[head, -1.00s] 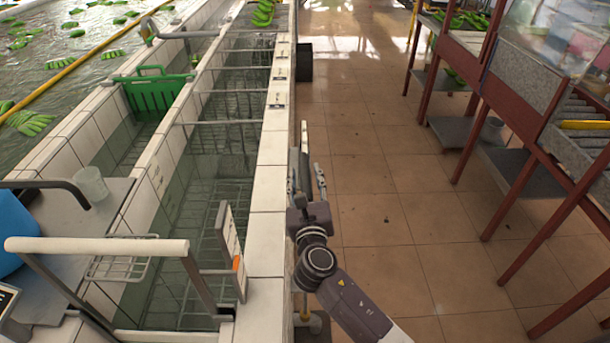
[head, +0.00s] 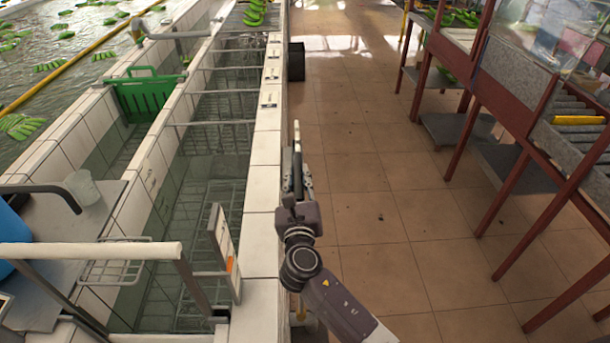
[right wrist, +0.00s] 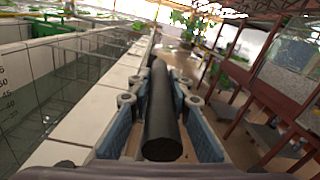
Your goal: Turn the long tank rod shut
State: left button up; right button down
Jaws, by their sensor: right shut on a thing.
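The long tank rod is a dark, straight round bar (right wrist: 163,115) in the right wrist view, running away from the camera between my fingers beside the white-tiled tank wall. In the head view only a thin part of it shows, near my fingertips. My right gripper (head: 299,160) is at the outer side of the tank wall, over the aisle edge. Its fingers are shut on the rod, one on each side. What the rod connects to is hidden. My left gripper is not in view.
The tiled tank wall (head: 265,148) runs along the left of my arm. A white-topped handrail (head: 90,250) stands at the near left. The tiled floor (head: 370,205) is clear; red-legged tables (head: 500,225) stand right.

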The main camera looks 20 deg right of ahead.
jog(key=c, duration=1.8)
grip_release()
jog(key=shift+o, duration=0.2)
jog(key=shift+s, duration=0.15)
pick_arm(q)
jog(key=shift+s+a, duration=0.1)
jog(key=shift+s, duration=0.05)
pick_arm(e)
jog(key=v, duration=1.1)
jog(key=shift+s, duration=0.4)
jog(key=shift+a, duration=0.15)
